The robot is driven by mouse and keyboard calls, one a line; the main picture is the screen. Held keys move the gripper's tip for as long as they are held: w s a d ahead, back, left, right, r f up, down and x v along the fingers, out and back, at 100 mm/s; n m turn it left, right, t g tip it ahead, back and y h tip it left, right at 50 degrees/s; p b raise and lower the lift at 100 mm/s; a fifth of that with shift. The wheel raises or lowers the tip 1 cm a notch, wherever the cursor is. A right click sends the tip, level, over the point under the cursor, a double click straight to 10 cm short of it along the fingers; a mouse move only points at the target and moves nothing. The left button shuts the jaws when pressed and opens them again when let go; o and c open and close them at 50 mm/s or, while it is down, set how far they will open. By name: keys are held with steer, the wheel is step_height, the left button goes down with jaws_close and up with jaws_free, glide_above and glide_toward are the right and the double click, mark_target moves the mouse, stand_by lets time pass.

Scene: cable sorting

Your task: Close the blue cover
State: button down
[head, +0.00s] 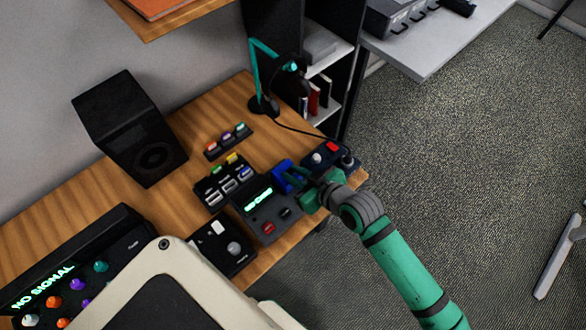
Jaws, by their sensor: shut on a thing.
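The blue cover (283,176) is on the desk, at the upper right corner of a dark control box (263,208) with a lit green display. It looks tilted up, but my gripper partly hides it, so I cannot tell its exact angle. My gripper (297,181) comes in from the right on the green arm. Its fingers are at the right side of the blue cover and are shut on it. The contact itself is small and partly hidden.
A box with a red button (331,150) sits close behind my gripper. A switch box (224,182), a joystick box (222,244) and a black speaker (130,128) stand to the left. A teal lamp (262,80) is at the back.

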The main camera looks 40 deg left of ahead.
steer(key=shift+s+d+f, duration=0.1)
steer(key=shift+d+f, duration=0.2)
steer(key=shift+f, duration=0.2)
steer(key=shift+d+f, duration=0.25)
steer(key=shift+f, duration=0.2)
steer(key=shift+d+f, duration=0.1)
steer(key=c, duration=1.7)
jaws_free()
steer(key=shift+o, duration=0.2)
steer(key=a+r+v, duration=0.1)
steer(key=v, duration=1)
steer(key=shift+w+d+r, duration=0.2)
steer(key=shift+r, duration=0.2)
